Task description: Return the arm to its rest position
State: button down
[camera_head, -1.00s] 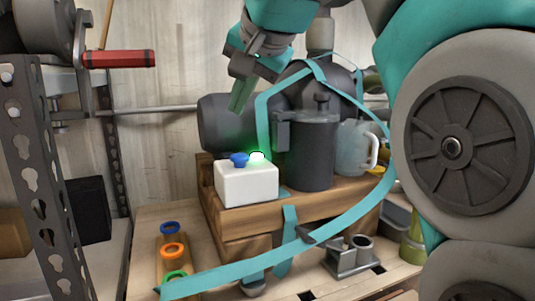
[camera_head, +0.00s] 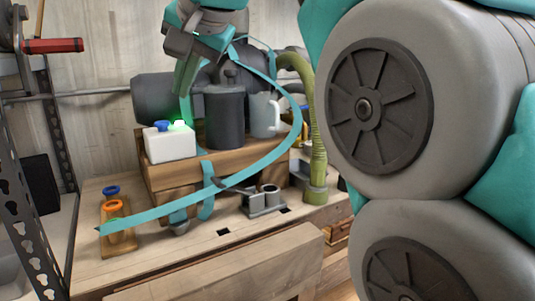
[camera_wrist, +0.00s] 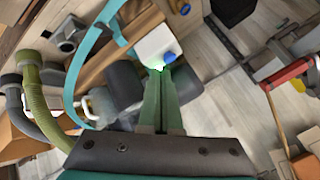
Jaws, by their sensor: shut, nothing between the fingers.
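My gripper (camera_head: 185,100) is at the upper middle of the head view, pointing down, its greenish fingers partly lost against the dark machine behind. In the wrist view my gripper (camera_wrist: 161,95) has its two fingers side by side, closed and empty. A white box (camera_head: 169,144) with a blue knob and a glowing green light stands just beyond the fingertips, on a wooden block. It also shows in the wrist view (camera_wrist: 158,45). Contact between fingers and box cannot be told. My large grey and teal arm joints fill the right of the head view.
A dark canister (camera_head: 225,118) and a clear jug (camera_head: 264,115) stand right of the box. A teal strap (camera_head: 265,160) loops across the front. A green hose (camera_head: 316,130) rises near my arm. A perforated metal rack (camera_head: 25,225) with a red handle (camera_head: 52,45) stands left.

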jog(key=s+d+f+g+h, duration=0.2)
jog(key=d+f, duration=0.7)
jog(key=f, duration=0.3)
jog(key=s+d+f+g+h, duration=0.2)
jog(key=d+f, duration=0.6)
jog(key=f, duration=0.4)
jog(key=s+d+f+g, duration=0.1)
jog(key=s+d+f, duration=0.2)
jog(key=s+f, duration=0.4)
jog(key=s+d+f+n+g+h, duration=0.1)
jog(key=s+d+f+g, duration=0.1)
jog(key=s+d+f, duration=0.2)
jog(key=s+d+f+g, duration=0.2)
jog(key=s+d+f, duration=0.2)
jog(key=s+f, duration=0.7)
jog(key=shift+n+h, duration=0.3)
